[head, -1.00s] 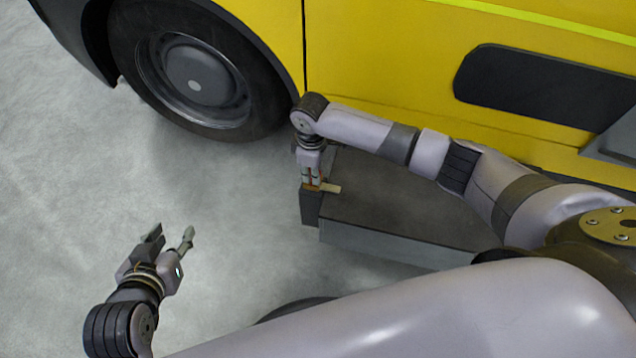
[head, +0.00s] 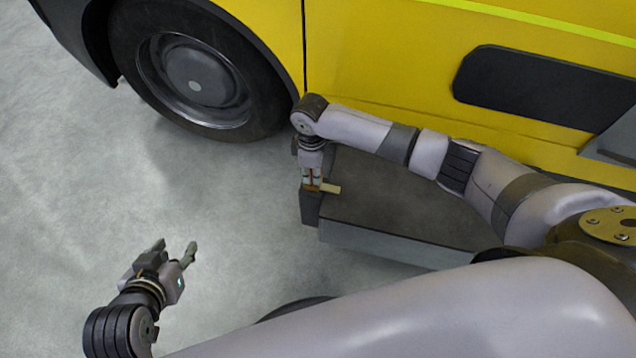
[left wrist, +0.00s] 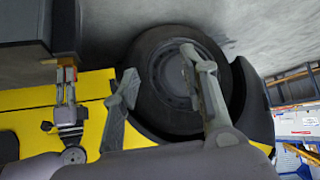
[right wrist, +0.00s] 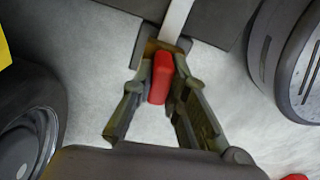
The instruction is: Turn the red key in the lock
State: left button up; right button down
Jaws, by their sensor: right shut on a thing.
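The red key (right wrist: 160,78) stands between the fingers of my right gripper (right wrist: 160,70) in the right wrist view. My right gripper is shut on it. A brass-coloured piece (right wrist: 165,47), seemingly the lock, sits at the key's far end, with a pale strip running from it. In the head view my right gripper (head: 312,185) points down at the left end of a dark box; the pale strip (head: 331,188) shows beside it, and the key is mostly hidden. My left gripper (head: 176,250) is open and empty over the floor at lower left.
The dark flat-topped box (head: 400,205) stands beside a yellow vehicle (head: 400,60) with a black wheel (head: 195,70). Grey floor around my left gripper is clear. Shelving (left wrist: 295,85) shows at the right of the left wrist view.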

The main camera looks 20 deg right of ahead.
jog(key=shift+n+p, duration=0.45)
jog(key=shift+n, duration=2.35)
jog(key=shift+n+p, duration=0.3)
jog(key=shift+n, duration=0.5)
pick_arm(q)
jog(key=s+a+f+g+y, duration=0.1)
jog(key=s+a+f+g, duration=0.1)
jog(key=s, duration=0.5)
jog(key=shift+s+a+f+g, duration=0.3)
jog(key=shift+s+f+g, duration=0.15)
jog(key=shift+g, duration=0.75)
pick_arm(e)
jog(key=shift+n, duration=1.3)
jog(key=n, duration=0.2)
jog(key=shift+n, duration=0.4)
jog(key=n, duration=0.4)
jog(key=shift+n, duration=1.2)
pick_arm(q)
jog(key=shift+s+a+f, duration=0.1)
jog(key=shift+s+a, duration=0.05)
jog(key=shift+s, duration=0.15)
pick_arm(e)
jog(key=c, duration=1.5)
grip_release()
